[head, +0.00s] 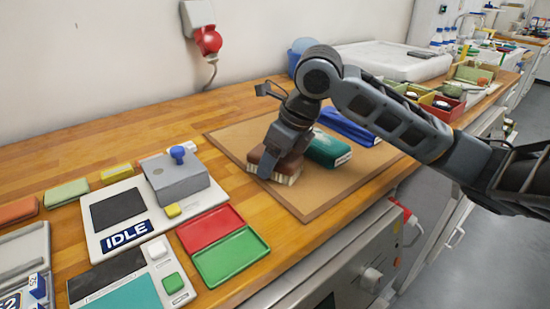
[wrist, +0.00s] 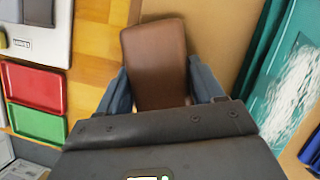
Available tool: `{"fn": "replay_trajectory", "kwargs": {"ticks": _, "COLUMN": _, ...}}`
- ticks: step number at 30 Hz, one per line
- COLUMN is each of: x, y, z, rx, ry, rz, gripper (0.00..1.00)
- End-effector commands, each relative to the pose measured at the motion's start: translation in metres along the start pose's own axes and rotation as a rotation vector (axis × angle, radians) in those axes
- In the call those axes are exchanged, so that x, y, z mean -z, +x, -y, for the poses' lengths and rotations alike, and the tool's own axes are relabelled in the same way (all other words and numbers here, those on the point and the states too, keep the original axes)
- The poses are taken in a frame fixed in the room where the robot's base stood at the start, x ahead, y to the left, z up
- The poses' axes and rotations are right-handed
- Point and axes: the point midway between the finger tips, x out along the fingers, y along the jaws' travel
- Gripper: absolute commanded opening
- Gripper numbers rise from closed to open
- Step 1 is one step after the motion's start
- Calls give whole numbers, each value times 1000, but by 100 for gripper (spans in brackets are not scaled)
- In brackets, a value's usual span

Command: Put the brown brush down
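The brown brush (head: 286,172) has a brown back and pale bristles that point down. It is at the left part of the tan board (head: 312,206) in the head view. In the wrist view the brush's brown back (wrist: 154,60) lies between the two fingers of my gripper (wrist: 158,88). My gripper (head: 276,166) is closed on the brush's sides from above. The bristles are at or very near the board; I cannot tell whether they touch it.
A red tray (head: 210,228) and a green tray (head: 232,257) lie to the left, near a device marked IDLE (head: 108,241). The board's front part is clear.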

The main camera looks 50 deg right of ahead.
Motion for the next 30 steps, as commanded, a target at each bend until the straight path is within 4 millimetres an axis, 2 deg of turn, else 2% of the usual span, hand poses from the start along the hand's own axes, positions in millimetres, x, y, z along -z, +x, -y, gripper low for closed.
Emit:
{"fn": "replay_trajectory", "kwargs": {"ticks": 1, "x": 0, "y": 0, "z": 0, "rx": 0, "ry": 0, "rz": -1, "gripper": 74}}
{"fn": "replay_trajectory", "kwargs": {"ticks": 7, "x": 0, "y": 0, "z": 0, "rx": -1, "ry": 0, "rz": -1, "gripper": 91}}
{"fn": "replay_trajectory", "kwargs": {"ticks": 18, "x": -2, "y": -7, "z": 0, "rx": 0, "ry": 0, "rz": 0, "gripper": 91}}
{"fn": "replay_trajectory", "kwargs": {"ticks": 23, "x": -2, "y": -34, "z": 0, "rx": 2, "ry": -2, "rz": 1, "gripper": 91}}
{"fn": "replay_trajectory", "kwargs": {"ticks": 30, "x": -2, "y": -85, "z": 1, "rx": 2, "ry": -1, "rz": 1, "gripper": 91}}
